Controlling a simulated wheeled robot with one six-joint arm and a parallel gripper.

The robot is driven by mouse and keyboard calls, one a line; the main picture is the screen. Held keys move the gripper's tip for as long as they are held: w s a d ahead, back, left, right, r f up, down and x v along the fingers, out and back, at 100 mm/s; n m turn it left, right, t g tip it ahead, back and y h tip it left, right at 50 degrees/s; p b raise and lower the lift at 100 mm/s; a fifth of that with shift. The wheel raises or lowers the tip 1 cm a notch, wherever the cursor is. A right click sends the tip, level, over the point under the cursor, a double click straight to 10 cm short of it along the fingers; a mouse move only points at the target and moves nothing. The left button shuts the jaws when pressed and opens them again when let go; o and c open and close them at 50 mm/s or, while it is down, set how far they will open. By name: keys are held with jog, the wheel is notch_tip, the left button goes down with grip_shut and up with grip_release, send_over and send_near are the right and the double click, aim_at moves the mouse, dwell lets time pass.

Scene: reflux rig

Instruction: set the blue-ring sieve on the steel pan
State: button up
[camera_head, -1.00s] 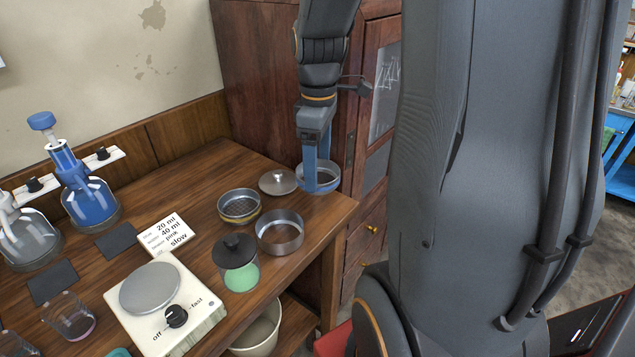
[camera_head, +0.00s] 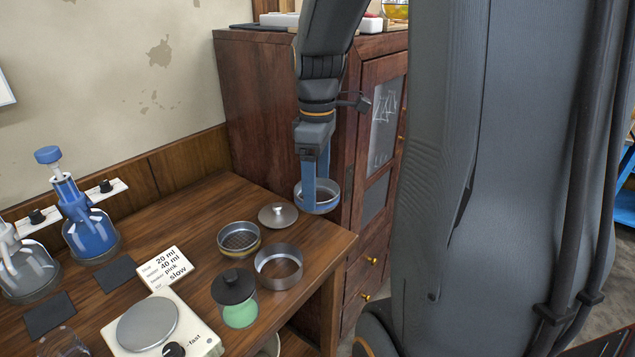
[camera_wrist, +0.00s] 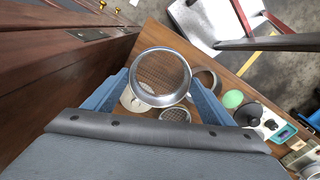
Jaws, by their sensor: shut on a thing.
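My gripper (camera_head: 317,188) is shut on the blue-ring sieve (camera_head: 319,208), a round steel sieve with a blue band, one finger at each side. The sieve hangs roughly level in the air near the table's far right corner, in front of the cabinet. In the wrist view its mesh (camera_wrist: 160,72) shows between the fingers. The steel pan (camera_head: 281,282) stands on the table near its right edge, open on top and with nothing seen in it. The sieve is apart from the pan, above and beyond it. The wrist view shows the pan partly hidden behind the sieve.
A yellow-ring sieve (camera_head: 239,252) stands left of the pan. A knobbed steel lid (camera_head: 277,216) lies behind it. A dark-lidded jar of green stuff (camera_head: 239,312) stands in front of the pan. The wooden cabinet (camera_head: 262,110) rises close behind my gripper.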

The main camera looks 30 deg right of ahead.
jog(key=shift+r+p, duration=1.3)
jog(key=shift+r, duration=0.05)
jog(key=shift+f, duration=0.1)
